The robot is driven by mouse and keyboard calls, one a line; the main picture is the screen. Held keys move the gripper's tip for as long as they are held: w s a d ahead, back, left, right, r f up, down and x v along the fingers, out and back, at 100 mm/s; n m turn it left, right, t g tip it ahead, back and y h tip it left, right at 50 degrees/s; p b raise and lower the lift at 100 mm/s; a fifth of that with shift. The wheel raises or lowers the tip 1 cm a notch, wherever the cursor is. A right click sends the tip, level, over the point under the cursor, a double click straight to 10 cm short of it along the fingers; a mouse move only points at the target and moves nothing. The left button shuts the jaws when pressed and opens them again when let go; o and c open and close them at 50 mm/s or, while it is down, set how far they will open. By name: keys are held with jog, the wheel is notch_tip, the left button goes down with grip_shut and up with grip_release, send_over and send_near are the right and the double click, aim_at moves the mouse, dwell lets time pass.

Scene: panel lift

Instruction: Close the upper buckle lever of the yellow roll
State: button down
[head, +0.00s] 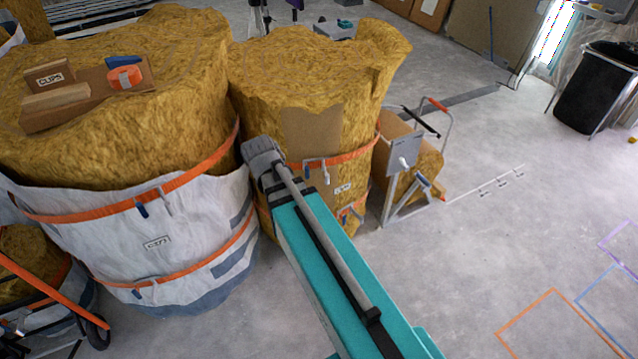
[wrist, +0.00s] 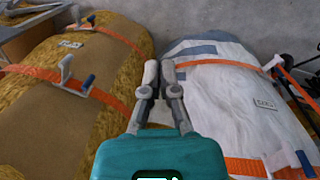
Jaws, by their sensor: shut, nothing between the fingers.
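The yellow roll (head: 310,75) stands in the middle of the head view, with a brown cardboard patch on its front; it fills the left of the wrist view (wrist: 115,50). Its upper orange strap (head: 352,159) carries a buckle with a blue part (head: 307,172) and a pale lever (head: 326,173). In the wrist view the pale lever (wrist: 65,72) appears to stand out from the strap, beside the blue part (wrist: 87,85). My gripper (wrist: 159,68) is shut and empty, between the two rolls in the picture and apart from the lever. In the head view my gripper (head: 262,150) is left of the buckle.
A white-wrapped roll (head: 130,235) with orange straps stands close on the left. A lower strap buckle (head: 345,215) is below the label. A metal stand (head: 405,205) stands right of the yellow roll.

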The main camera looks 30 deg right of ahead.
jog(key=w+d+f+n+h+b, duration=0.2)
jog(key=w+d+f+n+b, duration=0.1)
jog(key=w+n+b, duration=0.1)
jog(key=w+d+f+n+g+h+b, duration=0.1)
jog(key=w+d+f+n+b, duration=0.3)
jog(key=w, duration=0.5)
jog(key=w+d+f+n+h+b, duration=0.3)
jog(key=w+d+n+h+b, duration=0.1)
jog(key=w+b, duration=0.2)
jog(key=shift+w+d+f+n+g+b, duration=0.15)
jog(key=shift+w+n+g+b, duration=0.15)
jog(key=shift+w+g, duration=0.15)
jog(key=shift+d+f, duration=0.1)
jog(key=shift+f, duration=0.05)
jog(key=d+r+b+x, duration=0.2)
jog(key=b+x, duration=0.5)
jog(key=x, duration=0.5)
jog(key=shift+s+d, duration=0.2)
jog(key=shift+d, duration=0.05)
jog(key=shift+f, duration=0.1)
